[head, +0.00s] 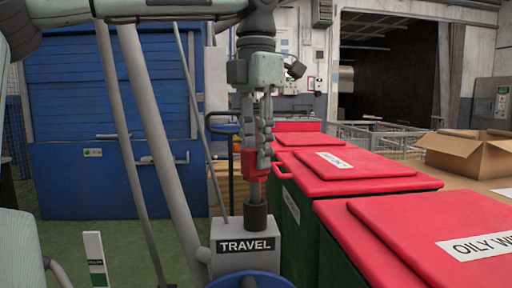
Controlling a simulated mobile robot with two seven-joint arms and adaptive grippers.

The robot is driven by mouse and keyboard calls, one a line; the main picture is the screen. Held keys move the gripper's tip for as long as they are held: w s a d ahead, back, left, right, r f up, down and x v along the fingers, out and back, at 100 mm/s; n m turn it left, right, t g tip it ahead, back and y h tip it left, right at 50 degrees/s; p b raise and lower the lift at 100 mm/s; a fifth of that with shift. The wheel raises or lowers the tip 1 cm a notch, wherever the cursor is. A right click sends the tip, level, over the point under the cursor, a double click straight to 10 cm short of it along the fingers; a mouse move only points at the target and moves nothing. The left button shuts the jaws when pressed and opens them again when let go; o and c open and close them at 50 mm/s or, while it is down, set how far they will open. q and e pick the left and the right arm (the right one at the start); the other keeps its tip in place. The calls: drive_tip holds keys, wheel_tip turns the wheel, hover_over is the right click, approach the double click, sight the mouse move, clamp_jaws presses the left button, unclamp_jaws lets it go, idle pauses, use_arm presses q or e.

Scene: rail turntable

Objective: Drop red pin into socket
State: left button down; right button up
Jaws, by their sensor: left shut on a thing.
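The red pin (253,165) has a red head and a grey shaft and hangs upright. My left gripper (261,150) points straight down and is shut on the red head. The dark round socket (257,215) stands on top of the grey box labelled TRAVEL (245,246). The shaft's lower end meets the socket's mouth in the picture, in line with it. I cannot tell how far it is inside, if at all. My right gripper is not in view.
Bins with red lids (410,195) stand close on the right, one labelled OILY W. Grey slanted bars (160,140) run at the left of the box. A blue wheel (250,280) is below it. A cardboard box (465,155) is far right.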

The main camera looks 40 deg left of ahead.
sight(256, 171)
use_arm(q)
drive_tip(key=shift+f+b, duration=1.2)
drive_tip(key=shift+f, duration=0.8)
drive_tip(key=c, duration=1.2)
unclamp_jaws()
wheel_tip(256, 171, up, 12)
drive_tip(key=shift+r, duration=0.1)
